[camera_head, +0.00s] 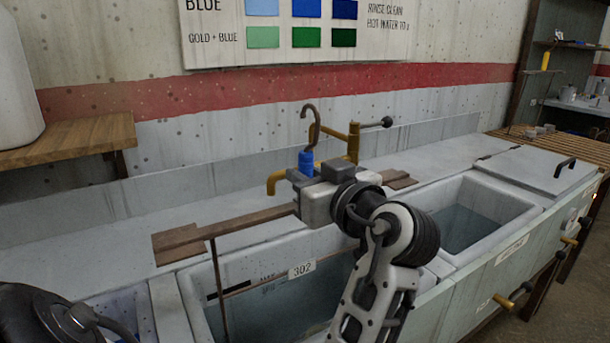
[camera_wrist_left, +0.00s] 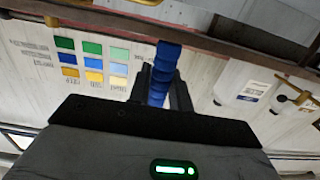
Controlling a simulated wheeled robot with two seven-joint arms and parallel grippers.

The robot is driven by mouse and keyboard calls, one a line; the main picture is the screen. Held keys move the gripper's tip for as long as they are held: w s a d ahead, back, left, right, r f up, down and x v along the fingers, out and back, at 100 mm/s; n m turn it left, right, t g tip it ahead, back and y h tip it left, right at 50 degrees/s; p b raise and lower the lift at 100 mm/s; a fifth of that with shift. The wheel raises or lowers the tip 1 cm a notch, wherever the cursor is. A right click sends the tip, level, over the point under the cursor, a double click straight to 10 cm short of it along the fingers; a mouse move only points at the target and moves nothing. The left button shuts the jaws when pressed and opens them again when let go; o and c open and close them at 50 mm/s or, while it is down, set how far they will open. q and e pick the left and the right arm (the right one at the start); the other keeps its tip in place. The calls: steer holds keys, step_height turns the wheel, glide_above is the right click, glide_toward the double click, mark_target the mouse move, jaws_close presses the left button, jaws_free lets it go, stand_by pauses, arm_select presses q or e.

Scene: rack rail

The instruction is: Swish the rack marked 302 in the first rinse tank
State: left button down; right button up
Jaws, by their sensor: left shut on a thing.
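The rack marked 302 has a long brown top bar (camera_head: 250,220), a thin upright, and a white label (camera_head: 301,269) on a lower rail. A blue grip (camera_head: 306,160) with a brown hook above it stands over the bar. My left gripper (camera_head: 308,172) is shut on this blue grip; the wrist view shows the grip (camera_wrist_left: 162,68) between the two fingers. The rack hangs over a grey tank (camera_head: 190,290) holding bluish water; its upright reaches down inside the walls. My forearm hides part of the rack and tank. I cannot tell how deep it sits. My right gripper is not in view.
A brass tap (camera_head: 353,140) stands behind my gripper. A second water-filled tank (camera_head: 525,207) is at right, beside a lidded one (camera_head: 540,170). Brown plates lie near both bar ends. A wooden shelf (camera_head: 70,140) with a white container (camera_head: 15,90) is at left.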

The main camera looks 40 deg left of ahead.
arm_select(q)
steer(key=shift+a+r, duration=0.1)
steer(key=shift+w+a, duration=0.2)
steer(key=shift+a, duration=0.35)
steer(key=shift+x, duration=0.95)
stand_by(1.1)
stand_by(0.8)
